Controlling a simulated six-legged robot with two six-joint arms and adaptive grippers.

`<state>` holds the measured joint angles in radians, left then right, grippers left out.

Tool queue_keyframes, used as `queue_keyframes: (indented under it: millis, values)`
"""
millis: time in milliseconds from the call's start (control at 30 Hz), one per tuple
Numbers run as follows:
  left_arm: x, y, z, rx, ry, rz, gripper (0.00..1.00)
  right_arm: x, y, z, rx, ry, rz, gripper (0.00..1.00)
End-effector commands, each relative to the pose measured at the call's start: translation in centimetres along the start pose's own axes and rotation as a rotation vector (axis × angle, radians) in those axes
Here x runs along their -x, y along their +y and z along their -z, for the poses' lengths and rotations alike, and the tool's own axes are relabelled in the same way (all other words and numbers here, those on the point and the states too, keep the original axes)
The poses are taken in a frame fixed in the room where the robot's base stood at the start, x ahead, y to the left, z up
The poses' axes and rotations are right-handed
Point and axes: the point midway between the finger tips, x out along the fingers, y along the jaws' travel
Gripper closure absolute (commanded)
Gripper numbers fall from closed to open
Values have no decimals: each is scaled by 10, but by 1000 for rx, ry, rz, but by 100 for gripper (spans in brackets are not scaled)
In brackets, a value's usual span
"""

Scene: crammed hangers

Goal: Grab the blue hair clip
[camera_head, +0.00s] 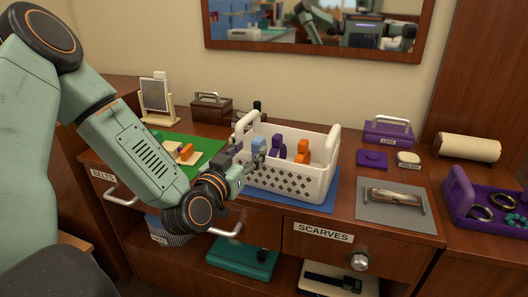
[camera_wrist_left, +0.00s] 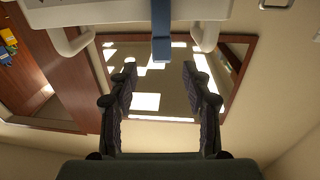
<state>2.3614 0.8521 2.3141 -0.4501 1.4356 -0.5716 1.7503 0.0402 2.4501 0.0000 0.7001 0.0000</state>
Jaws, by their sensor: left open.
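The blue hair clip (camera_head: 259,144) stands upright in the white basket (camera_head: 290,185), at its left end. It sits beside a purple clip (camera_head: 278,147) and an orange clip (camera_head: 303,152). My left gripper (camera_head: 245,158) is at the basket's left front corner, close to the blue clip. In the left wrist view the left gripper (camera_wrist_left: 160,76) is open and empty. The blue clip (camera_wrist_left: 161,32) shows there just beyond the fingertips, near the midline between them. The clip's lower part is hidden. My right gripper is not in view.
The basket's raised handles (camera_head: 247,124) flank the clips. A green mat (camera_head: 205,146) with small items is at left. A grey mat with a clip (camera_head: 396,214), a purple box (camera_head: 388,132) and a purple tray (camera_head: 462,190) are at right. A mirror (camera_head: 225,32) hangs behind.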

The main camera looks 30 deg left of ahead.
Motion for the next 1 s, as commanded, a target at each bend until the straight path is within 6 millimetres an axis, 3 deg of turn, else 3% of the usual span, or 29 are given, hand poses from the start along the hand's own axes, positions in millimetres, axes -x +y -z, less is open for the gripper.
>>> queue_keyframes:
  millis: [433, 767, 1000]
  values:
    - [-54, 4, -7, -2, 1, -4, 51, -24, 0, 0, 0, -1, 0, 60]
    - [-63, 7, -6, 2, -1, -4, 51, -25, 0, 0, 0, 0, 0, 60]
    - [-62, 6, -6, 3, -1, -4, 70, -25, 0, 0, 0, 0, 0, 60]
